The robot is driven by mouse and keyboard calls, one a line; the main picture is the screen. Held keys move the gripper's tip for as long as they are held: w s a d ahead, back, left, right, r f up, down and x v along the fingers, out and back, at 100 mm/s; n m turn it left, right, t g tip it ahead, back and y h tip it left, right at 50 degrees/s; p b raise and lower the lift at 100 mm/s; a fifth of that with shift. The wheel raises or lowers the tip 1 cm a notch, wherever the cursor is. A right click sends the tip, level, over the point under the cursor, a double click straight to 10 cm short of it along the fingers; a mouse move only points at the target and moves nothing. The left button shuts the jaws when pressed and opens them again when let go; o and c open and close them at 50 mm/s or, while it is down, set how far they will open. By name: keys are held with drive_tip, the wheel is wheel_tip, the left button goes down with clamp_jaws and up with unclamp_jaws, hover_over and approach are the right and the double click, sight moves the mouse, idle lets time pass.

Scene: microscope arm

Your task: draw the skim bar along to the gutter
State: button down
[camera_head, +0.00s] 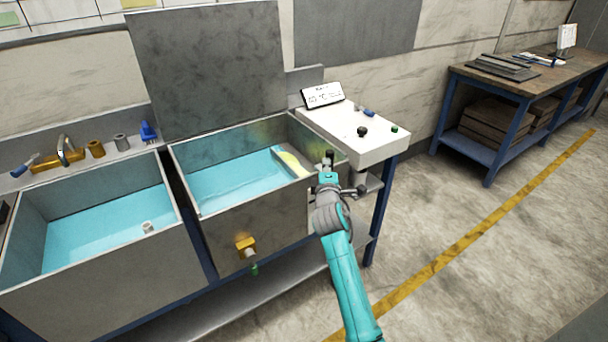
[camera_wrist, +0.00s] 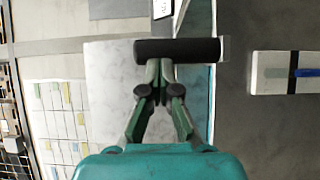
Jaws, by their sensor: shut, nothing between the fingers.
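The skim bar seems to cross the right end of the right-hand tank in the head view. Its black handle (camera_head: 328,157) stands up near the tank's front right corner, and in the wrist view a black cylinder (camera_wrist: 192,49), seemingly this handle, lies across my fingertips. My gripper (camera_head: 327,174) is shut and empty; in the wrist view its fingertips (camera_wrist: 160,66) are at the near side of the black cylinder, and I cannot tell if they touch it. A yellow patch (camera_head: 291,161) lies at the right end of the blue liquid (camera_head: 235,180). The gutter is not clearly distinguishable; my arm hides part of that end.
A tall grey panel (camera_head: 205,70) stands behind the tank. A second tank (camera_head: 100,278) is at left. A white control top (camera_head: 375,148) with knobs and a display (camera_head: 322,94) adjoins at right. A workbench (camera_head: 525,85) stands farther right, with open floor before it.

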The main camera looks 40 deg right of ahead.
drive_tip(key=shift+s+d, duration=0.1)
drive_tip(key=shift+d, duration=1.65)
